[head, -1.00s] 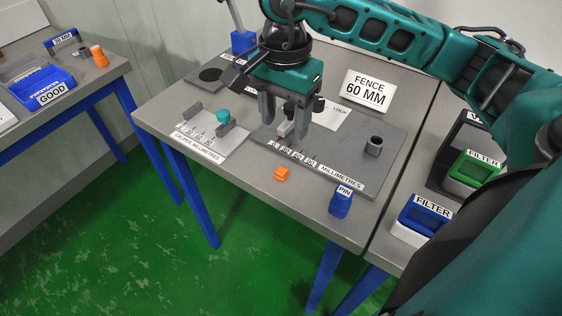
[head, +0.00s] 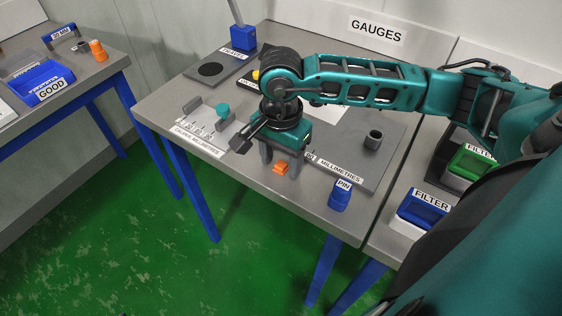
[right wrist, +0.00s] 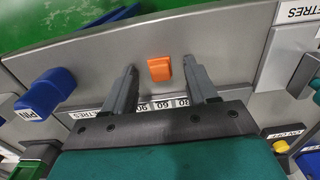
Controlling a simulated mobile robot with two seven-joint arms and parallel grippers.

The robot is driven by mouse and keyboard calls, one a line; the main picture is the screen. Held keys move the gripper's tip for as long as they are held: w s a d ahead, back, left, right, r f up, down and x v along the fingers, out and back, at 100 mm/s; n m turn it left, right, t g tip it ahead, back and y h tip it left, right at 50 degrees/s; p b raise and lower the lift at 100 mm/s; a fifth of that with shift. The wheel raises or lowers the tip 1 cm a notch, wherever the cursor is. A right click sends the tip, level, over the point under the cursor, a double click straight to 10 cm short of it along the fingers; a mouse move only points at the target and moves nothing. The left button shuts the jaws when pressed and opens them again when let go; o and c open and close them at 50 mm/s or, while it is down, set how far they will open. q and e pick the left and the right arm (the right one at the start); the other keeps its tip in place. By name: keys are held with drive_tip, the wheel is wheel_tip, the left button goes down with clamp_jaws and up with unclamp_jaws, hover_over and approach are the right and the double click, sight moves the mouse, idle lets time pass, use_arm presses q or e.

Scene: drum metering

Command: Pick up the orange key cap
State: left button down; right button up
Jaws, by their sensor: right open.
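The orange key cap (head: 281,168) lies on the grey table near its front edge. In the right wrist view the orange key cap (right wrist: 160,68) sits between and a little beyond the two fingers, and neither finger visibly touches it. My right gripper (head: 281,165) is open and points down over the cap; it also shows in the right wrist view (right wrist: 162,85), with a wide gap between its fingers. In the head view the fingers partly hide the area around the cap. My left gripper is not in view.
A blue PIN block (head: 340,196) stands right of the cap. A grey millimetre plate (head: 345,172) with a dark cylinder (head: 373,139) lies behind. The table's front edge is close.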

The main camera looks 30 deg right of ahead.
drive_tip(key=shift+c, duration=0.4)
clamp_jaws()
drive_tip(key=shift+r, duration=0.1)
